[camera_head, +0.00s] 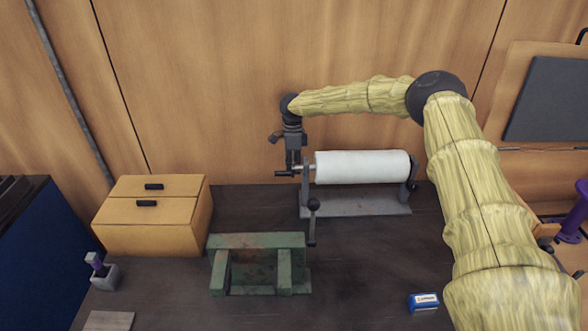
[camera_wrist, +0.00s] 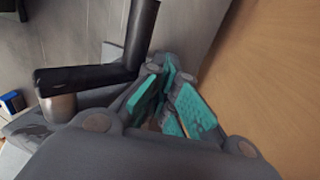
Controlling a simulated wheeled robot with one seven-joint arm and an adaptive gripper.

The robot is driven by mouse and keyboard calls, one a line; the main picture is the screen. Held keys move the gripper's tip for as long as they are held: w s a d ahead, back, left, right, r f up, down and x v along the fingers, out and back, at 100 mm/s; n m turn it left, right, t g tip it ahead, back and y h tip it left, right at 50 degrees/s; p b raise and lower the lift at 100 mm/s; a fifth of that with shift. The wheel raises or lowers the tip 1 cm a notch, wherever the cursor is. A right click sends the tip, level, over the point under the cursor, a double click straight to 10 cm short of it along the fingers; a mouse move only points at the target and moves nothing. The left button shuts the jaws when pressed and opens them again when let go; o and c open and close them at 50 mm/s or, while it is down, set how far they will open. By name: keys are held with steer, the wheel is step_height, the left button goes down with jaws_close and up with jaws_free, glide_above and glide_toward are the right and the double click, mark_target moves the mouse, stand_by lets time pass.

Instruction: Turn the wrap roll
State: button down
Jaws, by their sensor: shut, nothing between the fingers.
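The white wrap roll (camera_head: 362,167) lies level between the uprights of a grey stand (camera_head: 355,206) at the back of the bench. A dark crank (camera_head: 284,175) sticks out at the roll's left end. My gripper (camera_head: 291,166) points down at this crank, left of the roll. In the wrist view a black bent bar with a metal end, seemingly the crank (camera_wrist: 95,76), lies beside my teal-padded fingers (camera_wrist: 168,78). The fingers are shut and hold nothing. Whether they touch the crank I cannot tell. The roll is not clearly seen in the wrist view.
A yellow drawer box (camera_head: 150,226) is at the left. A small blue box (camera_head: 424,302) lies front right. The wooden wall (camera_head: 230,90) is close behind my gripper.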

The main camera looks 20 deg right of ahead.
steer(key=shift+s+a+f+b, duration=0.1)
steer(key=shift+s+f+b, duration=0.1)
steer(key=shift+b, duration=0.25)
stand_by(1.1)
stand_by(0.7)
